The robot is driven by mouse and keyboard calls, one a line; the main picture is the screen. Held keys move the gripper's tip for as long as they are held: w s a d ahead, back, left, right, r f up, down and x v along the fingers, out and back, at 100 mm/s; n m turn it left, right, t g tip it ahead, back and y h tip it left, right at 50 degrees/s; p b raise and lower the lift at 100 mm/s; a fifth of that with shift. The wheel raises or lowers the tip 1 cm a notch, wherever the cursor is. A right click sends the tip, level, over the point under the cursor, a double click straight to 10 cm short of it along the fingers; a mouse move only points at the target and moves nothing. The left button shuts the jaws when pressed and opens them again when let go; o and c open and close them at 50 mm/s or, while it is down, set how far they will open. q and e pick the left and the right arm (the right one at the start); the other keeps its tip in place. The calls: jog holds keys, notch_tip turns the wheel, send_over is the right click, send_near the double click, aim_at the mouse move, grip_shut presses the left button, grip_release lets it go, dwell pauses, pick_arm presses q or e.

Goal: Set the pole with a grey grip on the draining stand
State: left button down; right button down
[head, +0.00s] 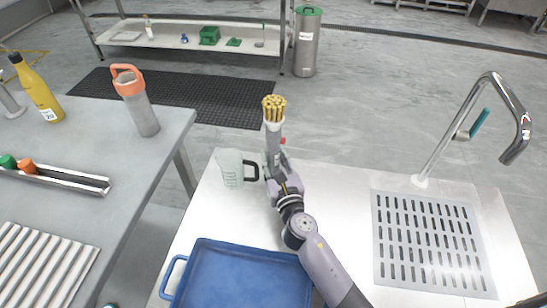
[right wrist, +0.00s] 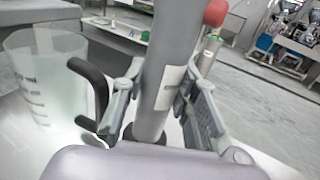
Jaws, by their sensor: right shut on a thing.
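My right gripper (head: 276,172) is shut on a grey pole (head: 273,140), held roughly upright above the white worktop, just right of a clear measuring jug. A bundle of yellow bristles (head: 273,108) tops the pole. A grey slotted draining plate (head: 378,240) lies at the right of the worktop, empty and apart from the pole. My left gripper is not in view.
The jug (head: 231,168) with a black handle stands close beside my gripper, also in the right wrist view (right wrist: 45,80). A blue tray (head: 240,270) lies in front. A curved tap (head: 440,145) rises behind the draining plate. A grey table (head: 165,150) with bottles is at left.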

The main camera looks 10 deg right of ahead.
jog(key=c, duration=1.5)
grip_release()
jog(key=shift+f, duration=0.1)
jog(key=shift+c, duration=0.2)
jog(key=shift+s, duration=0.1)
jog(key=s, duration=0.7)
jog(key=s+b, duration=0.1)
jog(key=s, duration=0.2)
jog(key=shift+s+d, duration=0.3)
jog(key=shift+s, duration=0.6)
